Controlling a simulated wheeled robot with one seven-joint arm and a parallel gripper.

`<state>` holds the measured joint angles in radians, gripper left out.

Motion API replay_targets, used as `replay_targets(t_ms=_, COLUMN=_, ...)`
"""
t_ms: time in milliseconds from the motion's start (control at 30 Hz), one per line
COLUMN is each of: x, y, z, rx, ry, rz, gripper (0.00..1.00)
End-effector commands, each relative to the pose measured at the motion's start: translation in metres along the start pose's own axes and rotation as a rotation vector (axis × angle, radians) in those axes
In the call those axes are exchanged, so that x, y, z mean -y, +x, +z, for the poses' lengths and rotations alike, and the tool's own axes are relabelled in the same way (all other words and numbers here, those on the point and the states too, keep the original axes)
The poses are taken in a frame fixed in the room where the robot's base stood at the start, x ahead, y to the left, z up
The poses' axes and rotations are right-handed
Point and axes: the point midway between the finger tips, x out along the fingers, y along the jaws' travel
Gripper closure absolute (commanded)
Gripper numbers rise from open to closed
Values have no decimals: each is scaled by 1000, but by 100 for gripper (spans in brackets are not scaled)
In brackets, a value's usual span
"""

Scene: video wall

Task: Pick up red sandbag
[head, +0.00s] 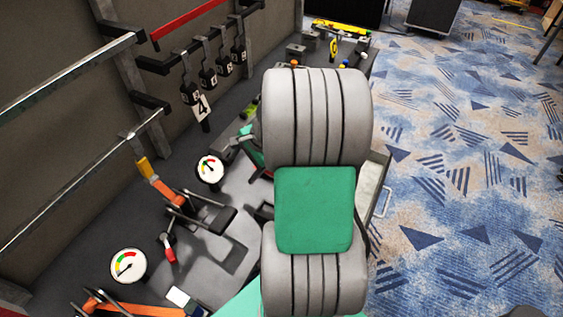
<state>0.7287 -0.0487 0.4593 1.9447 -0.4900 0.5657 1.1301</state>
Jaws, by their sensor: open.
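I cannot make out a red sandbag for certain. A long red bar (188,19) is on the wall at the upper left. A small tool with a red grip (169,249) is on the grey bench (240,232). My arm, grey with green joint covers, fills the middle of the view and hides part of the bench. I cannot make out my gripper's fingers anywhere.
Two round gauges (128,266) (209,169) and an orange-handled clamp (160,180) stand on the bench. Black tags (208,77) hang from the wall, and metal rails (75,70) jut along it. A patterned blue carpet (460,200) lies open at right.

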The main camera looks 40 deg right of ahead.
Motion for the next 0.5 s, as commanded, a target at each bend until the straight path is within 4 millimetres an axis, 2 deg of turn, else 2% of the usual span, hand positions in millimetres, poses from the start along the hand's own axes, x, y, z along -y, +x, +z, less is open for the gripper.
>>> replay_targets(t_ms=33, x=-10, y=0, z=-41, rx=32, ry=272, rz=-46, gripper=19)
replay_targets(t_ms=100, x=-25, y=7, z=-85, rx=87, ry=616, rz=-129, gripper=15)
replay_targets(t_ms=200, x=-46, y=11, z=-126, rx=159, ry=957, rz=-218, gripper=15)
replay_targets(t_ms=333, x=-65, y=13, z=-154, rx=230, ry=1217, rz=-293, gripper=15)
replay_targets(t_ms=500, x=-63, y=31, z=-159, rx=252, ry=1277, rz=-306, gripper=15)
